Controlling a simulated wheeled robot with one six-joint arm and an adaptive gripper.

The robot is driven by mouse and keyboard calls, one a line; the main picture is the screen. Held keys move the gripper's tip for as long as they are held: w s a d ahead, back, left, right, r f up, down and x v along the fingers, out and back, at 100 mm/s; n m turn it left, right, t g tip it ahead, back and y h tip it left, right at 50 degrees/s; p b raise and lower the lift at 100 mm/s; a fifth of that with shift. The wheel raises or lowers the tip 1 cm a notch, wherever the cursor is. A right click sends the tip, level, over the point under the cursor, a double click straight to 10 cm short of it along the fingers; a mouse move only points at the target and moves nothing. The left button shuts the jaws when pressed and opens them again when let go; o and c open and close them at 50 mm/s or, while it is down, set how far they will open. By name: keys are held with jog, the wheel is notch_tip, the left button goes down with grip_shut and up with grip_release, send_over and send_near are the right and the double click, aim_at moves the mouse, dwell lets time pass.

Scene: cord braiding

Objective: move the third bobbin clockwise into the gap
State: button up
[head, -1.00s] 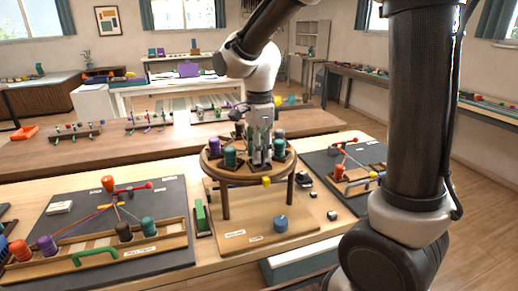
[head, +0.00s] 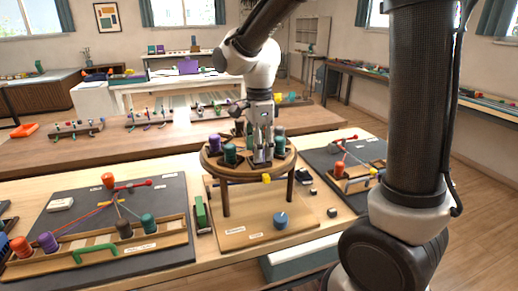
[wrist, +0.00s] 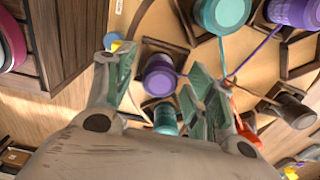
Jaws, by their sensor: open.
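The round wooden braiding stand (head: 243,175) carries several bobbins on its top. In the head view a purple bobbin (head: 214,141) and a teal bobbin (head: 230,154) stand at its left, and another teal bobbin (head: 280,143) at its right. My gripper (head: 262,157) points down over the front right of the disk. In the wrist view my gripper (wrist: 158,72) is open, and a purple bobbin (wrist: 160,77) shows between its fingers, with a teal bobbin (wrist: 166,119) below it. Cords run between the bobbins. Which bobbin is the third, and where the gap is, I cannot tell.
A blue knob (head: 281,220) stands on the stand's wooden base. A dark mat (head: 160,205) with a wooden bobbin rack (head: 175,236) lies to the left. Another dark mat (head: 322,163) lies to the right. A green block (head: 200,211) stands left of the base.

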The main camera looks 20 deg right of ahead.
notch_tip(320, 180, up, 12)
jog(key=s+d+f+n+t, duration=0.3)
jog(key=s+d+n+t, duration=0.1)
jog(key=s+d+n, duration=1.1)
jog(key=s+n, duration=0.3)
jog(key=s, duration=0.1)
jog(key=shift+f, duration=0.2)
